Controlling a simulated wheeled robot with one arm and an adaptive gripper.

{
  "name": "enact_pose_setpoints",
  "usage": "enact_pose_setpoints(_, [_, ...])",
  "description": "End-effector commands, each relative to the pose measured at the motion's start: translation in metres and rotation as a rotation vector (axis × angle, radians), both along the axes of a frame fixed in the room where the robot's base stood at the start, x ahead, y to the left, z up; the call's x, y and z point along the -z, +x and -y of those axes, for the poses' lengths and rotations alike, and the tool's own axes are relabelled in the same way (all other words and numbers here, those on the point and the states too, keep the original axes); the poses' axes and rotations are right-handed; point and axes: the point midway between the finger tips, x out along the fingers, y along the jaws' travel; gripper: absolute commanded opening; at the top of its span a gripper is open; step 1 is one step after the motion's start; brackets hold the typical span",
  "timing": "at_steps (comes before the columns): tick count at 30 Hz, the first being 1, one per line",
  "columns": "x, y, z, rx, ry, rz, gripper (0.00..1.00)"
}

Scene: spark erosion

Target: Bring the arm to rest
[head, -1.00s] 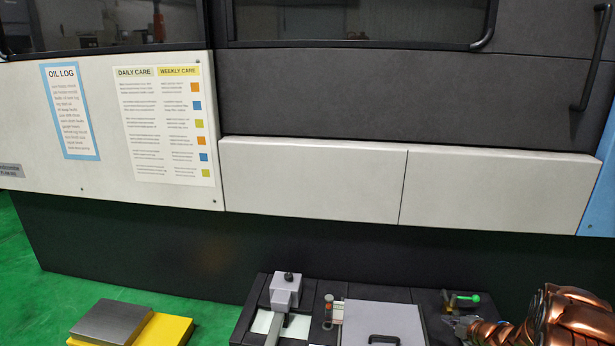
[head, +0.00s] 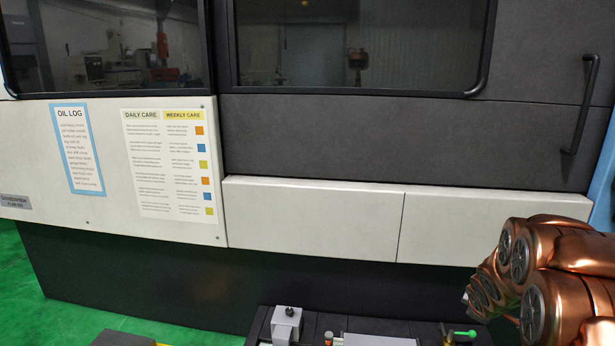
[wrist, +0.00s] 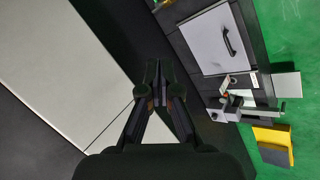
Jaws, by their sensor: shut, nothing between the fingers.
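My gripper (wrist: 153,88) shows in the wrist view with its dark fingers together, shut and empty. It points down past the machine front, with the low bench to its right in that view. In the head view my copper-coloured arm (head: 550,275) is folded at the lower right, and the gripper itself does not show there.
The large machine (head: 310,220) with pale panels fills the head view. A dark low bench (wrist: 185,48) carries a grey lidded box (wrist: 215,38) and a grey clamp-like device (head: 286,325).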

Motion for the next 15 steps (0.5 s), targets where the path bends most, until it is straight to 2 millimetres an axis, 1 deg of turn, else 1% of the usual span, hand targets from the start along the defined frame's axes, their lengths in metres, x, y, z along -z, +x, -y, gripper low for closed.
enact_pose_setpoints(1, [-0.022, -0.011, -0.008, 0.039, 0.013, -0.009, 0.0])
enact_pose_setpoints(3, [-0.039, -0.029, -0.018, 0.099, 0.037, -0.026, 0.0])
enact_pose_setpoints(5, [-0.052, -0.045, -0.028, 0.148, 0.06, -0.044, 0.0])
enact_pose_setpoints(6, [-0.06, -0.057, -0.034, 0.182, 0.074, -0.057, 0.0])
enact_pose_setpoints(11, [-0.095, -0.103, -0.063, 0.308, 0.138, -0.1, 0.0])
enact_pose_setpoints(12, [-0.102, -0.116, -0.071, 0.341, 0.156, -0.116, 0.0])
enact_pose_setpoints(14, [-0.112, -0.135, -0.083, 0.385, 0.182, -0.137, 0.0])
enact_pose_setpoints(15, [-0.119, -0.149, -0.092, 0.415, 0.199, -0.154, 0.0])
